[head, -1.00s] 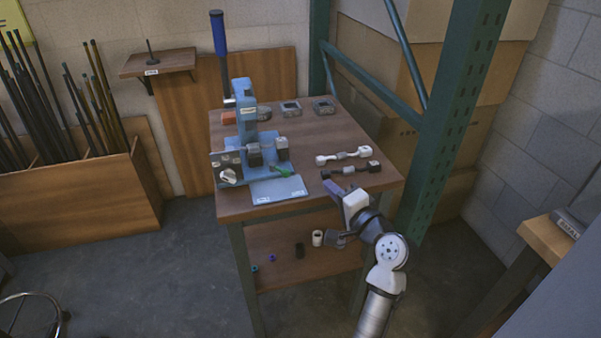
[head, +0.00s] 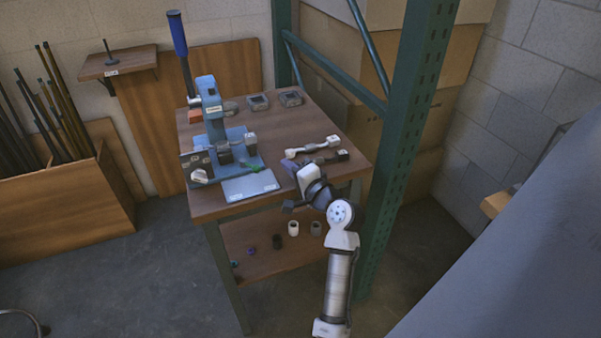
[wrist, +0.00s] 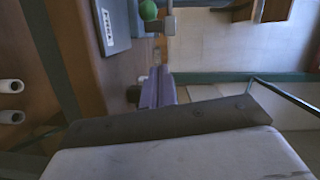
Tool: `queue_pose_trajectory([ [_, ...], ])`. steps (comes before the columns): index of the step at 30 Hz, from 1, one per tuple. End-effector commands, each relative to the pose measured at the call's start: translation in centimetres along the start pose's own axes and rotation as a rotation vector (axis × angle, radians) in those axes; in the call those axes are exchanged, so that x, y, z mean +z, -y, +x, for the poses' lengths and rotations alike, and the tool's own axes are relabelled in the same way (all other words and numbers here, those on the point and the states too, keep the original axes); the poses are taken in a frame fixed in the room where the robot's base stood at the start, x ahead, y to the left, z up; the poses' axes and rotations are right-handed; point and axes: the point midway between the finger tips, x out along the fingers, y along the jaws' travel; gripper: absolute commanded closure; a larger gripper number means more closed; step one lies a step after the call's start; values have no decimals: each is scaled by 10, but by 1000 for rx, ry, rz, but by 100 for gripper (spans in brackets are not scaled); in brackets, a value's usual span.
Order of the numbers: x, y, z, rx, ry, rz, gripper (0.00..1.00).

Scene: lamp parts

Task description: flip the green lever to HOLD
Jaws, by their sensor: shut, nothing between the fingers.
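The green lever (head: 253,168) sits low on the front of the blue press (head: 214,125), just above the pale grey plate (head: 250,187). Its round green knob (wrist: 148,10) shows at the top edge of the wrist view, beside a grey metal piece. My gripper (head: 288,166) is over the table's front right part, to the right of the lever and apart from it. Its purple fingers (wrist: 158,88) are shut and empty. The lever's position marking cannot be read.
A white part (head: 312,147) and a dark part (head: 335,157) lie behind my gripper. The press's tall blue handle (head: 177,33) stands upright. A green rack post (head: 407,130) rises at the table's right. Small parts stand on the lower shelf (head: 260,265).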

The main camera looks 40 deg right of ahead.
Motion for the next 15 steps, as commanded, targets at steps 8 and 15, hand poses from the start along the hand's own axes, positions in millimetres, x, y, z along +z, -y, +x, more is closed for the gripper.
queue_pose_trajectory([
  [8, 26, 2, 25, 1, 0, 1, 100],
  [15, 39, 0, 28, 0, 0, -1, 100],
])
